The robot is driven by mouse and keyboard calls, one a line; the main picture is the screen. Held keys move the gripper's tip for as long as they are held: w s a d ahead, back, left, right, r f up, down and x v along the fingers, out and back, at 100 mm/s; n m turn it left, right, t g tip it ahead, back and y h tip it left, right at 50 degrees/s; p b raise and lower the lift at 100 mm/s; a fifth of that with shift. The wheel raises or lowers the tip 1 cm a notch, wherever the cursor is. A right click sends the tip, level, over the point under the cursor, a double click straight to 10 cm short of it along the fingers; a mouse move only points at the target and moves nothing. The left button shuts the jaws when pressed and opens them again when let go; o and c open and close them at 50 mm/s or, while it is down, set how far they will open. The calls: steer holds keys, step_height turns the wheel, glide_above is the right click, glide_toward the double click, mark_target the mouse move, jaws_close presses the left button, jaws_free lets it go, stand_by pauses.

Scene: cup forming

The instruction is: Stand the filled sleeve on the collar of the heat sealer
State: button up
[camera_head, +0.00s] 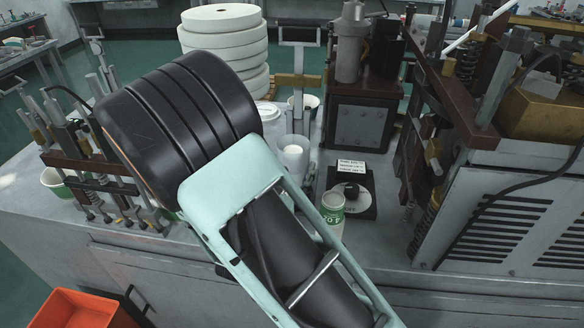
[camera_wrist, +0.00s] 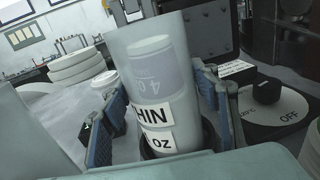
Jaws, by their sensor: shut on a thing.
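In the wrist view my gripper (camera_wrist: 160,106) is shut on the filled sleeve (camera_wrist: 122,60), with a blue-padded finger on either side. The sleeve is translucent, tilts slightly and has black-on-white labels reading "HIN" and "OZ"; nested cups show through its wall. A dark ring (camera_wrist: 208,136), perhaps the collar, shows around its lower end; I cannot tell whether the sleeve rests on it. In the head view a pale translucent cylinder (camera_head: 293,162), apparently the sleeve, shows beside my arm. My arm hides my gripper and the sleeve's foot there.
A dial plate marked "OFF" (camera_wrist: 286,116) lies to the right, also in the head view (camera_head: 362,205). A green-labelled cup (camera_head: 333,212) stands in front of it. Stacked white rolls (camera_head: 228,45) stand behind left. A brown-and-black machine (camera_head: 362,115) stands behind. An orange bin (camera_head: 75,312) is front left.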

steer(key=o, duration=0.9)
steer(key=shift+f, duration=0.15)
steer(key=shift+o, duration=0.2)
steer(key=shift+r, duration=0.25)
steer(key=b+v, duration=0.1)
steer(key=v, duration=1.1)
steer(key=shift+f, duration=0.15)
